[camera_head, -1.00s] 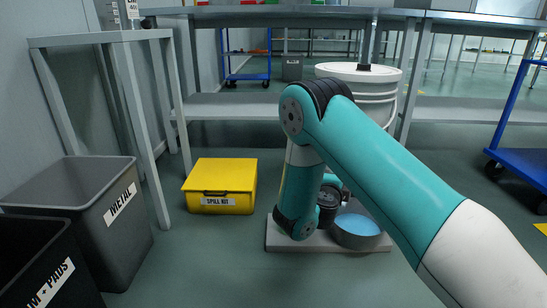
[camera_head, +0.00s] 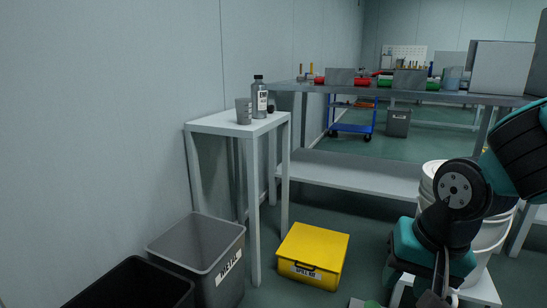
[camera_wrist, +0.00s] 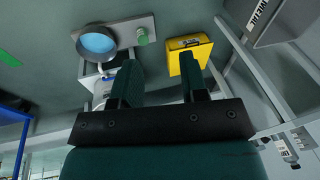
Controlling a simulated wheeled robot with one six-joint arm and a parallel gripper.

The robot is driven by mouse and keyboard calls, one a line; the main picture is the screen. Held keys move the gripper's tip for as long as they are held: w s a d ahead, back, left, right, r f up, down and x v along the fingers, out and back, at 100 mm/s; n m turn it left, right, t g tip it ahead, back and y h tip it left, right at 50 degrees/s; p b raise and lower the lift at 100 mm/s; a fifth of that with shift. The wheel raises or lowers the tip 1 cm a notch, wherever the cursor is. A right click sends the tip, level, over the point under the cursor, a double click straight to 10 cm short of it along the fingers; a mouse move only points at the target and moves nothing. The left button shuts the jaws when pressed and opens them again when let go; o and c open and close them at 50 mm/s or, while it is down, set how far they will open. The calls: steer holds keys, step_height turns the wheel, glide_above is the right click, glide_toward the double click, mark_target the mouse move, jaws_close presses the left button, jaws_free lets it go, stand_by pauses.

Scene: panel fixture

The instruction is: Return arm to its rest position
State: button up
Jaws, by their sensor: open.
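My teal and black arm (camera_head: 445,215) is at the right of the head view, folded with its wrist hanging low. My gripper (camera_head: 440,292) is at the bottom edge there, partly cut off. In the wrist view my gripper (camera_wrist: 161,70) shows two dark fingers spread apart with nothing between them. The gripper is open and empty, clear of the floor objects visible beyond it.
A yellow spill kit (camera_head: 312,256), a grey metal bin (camera_head: 213,262) and a small table (camera_head: 232,126) stand left of my arm. A white bucket (camera_head: 490,235) is close behind it. The wrist view shows a blue-filled pan (camera_wrist: 97,42) on a grey plate.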

steer(key=s+a+r+n+g+y+p, duration=0.1)
steer(key=s+a+r+n+p, duration=0.2)
steer(key=s+r+n, duration=0.3)
steer(key=s+a+r+n+g+y+p, duration=0.1)
steer(key=s+a+r+n+y+p, duration=0.15)
steer(key=s+r+n, duration=0.35)
step_height(320, 180, up, 36)
steer(key=m+p, duration=0.1)
steer(key=p, duration=3.5)
steer(key=shift+w+d+r+h, duration=0.2)
steer(key=shift+w+h, duration=0.1)
steer(key=shift+h, duration=0.15)
steer(key=shift+d, duration=0.1)
